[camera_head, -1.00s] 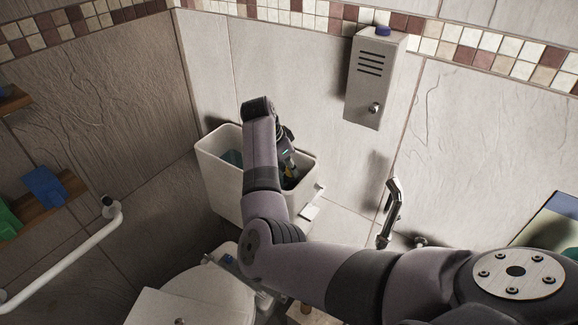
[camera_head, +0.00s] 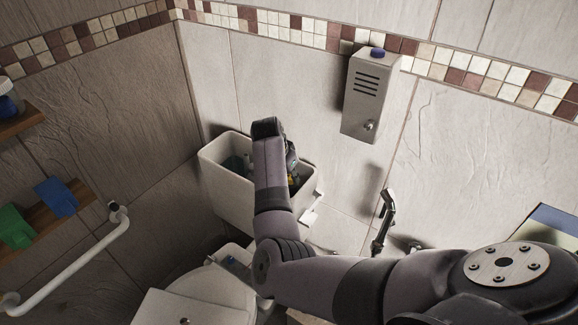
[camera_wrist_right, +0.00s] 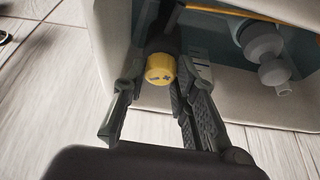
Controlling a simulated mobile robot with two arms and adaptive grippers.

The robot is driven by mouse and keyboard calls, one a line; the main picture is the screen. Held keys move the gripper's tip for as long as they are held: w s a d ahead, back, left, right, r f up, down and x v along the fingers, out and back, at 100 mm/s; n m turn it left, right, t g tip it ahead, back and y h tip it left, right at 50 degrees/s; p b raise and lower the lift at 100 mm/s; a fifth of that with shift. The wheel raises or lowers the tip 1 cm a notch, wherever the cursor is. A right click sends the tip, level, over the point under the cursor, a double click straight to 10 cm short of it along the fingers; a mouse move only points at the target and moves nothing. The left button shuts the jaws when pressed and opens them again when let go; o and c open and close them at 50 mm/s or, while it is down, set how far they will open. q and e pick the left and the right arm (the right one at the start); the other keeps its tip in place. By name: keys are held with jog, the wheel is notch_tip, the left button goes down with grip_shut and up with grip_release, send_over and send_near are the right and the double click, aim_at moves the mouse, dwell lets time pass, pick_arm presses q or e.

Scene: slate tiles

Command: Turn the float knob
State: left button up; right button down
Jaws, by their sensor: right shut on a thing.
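The float knob (camera_wrist_right: 160,68) is a yellow cap with dark plus and minus marks. In the right wrist view it sits inside the open cistern (camera_wrist_right: 270,112), near its wall. My right gripper (camera_wrist_right: 155,105) has one finger on each side of the knob and is shut on it. In the head view the white cistern (camera_head: 226,186) stands against the tiled wall with its top open. My right forearm reaches down over it and hides most of the knob and the gripper (camera_head: 293,178). My left gripper is not in view.
A metal wall box (camera_head: 370,95) hangs right of the cistern. A hand sprayer (camera_head: 384,215) is below it. The toilet lid (camera_head: 205,290) lies in front. A white grab rail (camera_head: 75,262) and shelves with blue and green items (camera_head: 57,196) are at left.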

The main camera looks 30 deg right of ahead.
jog(key=n+p, duration=0.1)
jog(key=p, duration=0.1)
jog(key=n+t+p, duration=0.1)
jog(key=n+p, duration=0.1)
jog(key=n+y+p, duration=0.1)
jog(key=n+p, duration=0.1)
jog(key=p, duration=0.1)
jog(key=shift+s+d+r+t, duration=0.2)
jog(key=shift+r+t, duration=0.1)
jog(key=shift+f+n+t+y+p, duration=0.2)
jog(key=shift+n+t+y+p, duration=0.25)
jog(key=shift+n+p, duration=1.1)
jog(key=c, duration=1.3)
grip_release()
jog(key=v, duration=1.2)
